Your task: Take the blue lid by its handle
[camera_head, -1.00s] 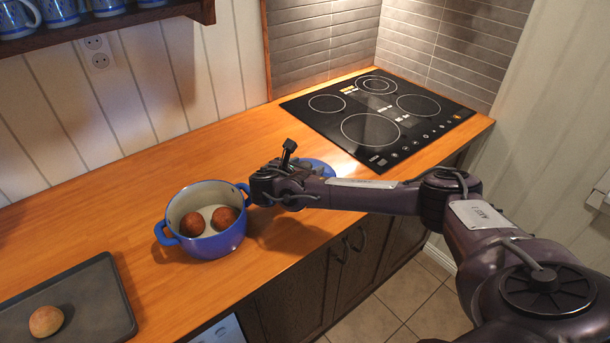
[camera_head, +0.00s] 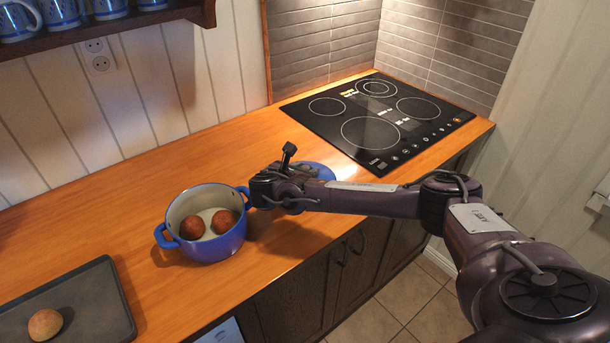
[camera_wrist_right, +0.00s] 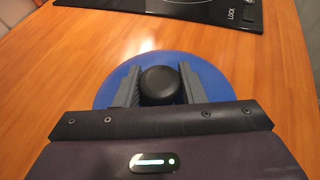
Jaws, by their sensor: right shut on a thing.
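The blue lid (camera_head: 322,171) lies on the wooden counter between the pot and the cooktop, mostly hidden behind my right arm in the head view. In the right wrist view the blue lid (camera_wrist_right: 212,72) shows as a disc with a round black handle (camera_wrist_right: 160,85) at its middle. My right gripper (camera_wrist_right: 160,84) has one finger on each side of the handle and is shut on it. In the head view my right gripper (camera_head: 278,178) is over the lid, its fingertips hidden. My left gripper is not in view.
A dark tray (camera_head: 95,290) with one bun lies at the lower left. A black cooktop (camera_head: 365,120) is behind the lid. Mugs (camera_head: 62,12) stand on a shelf above.

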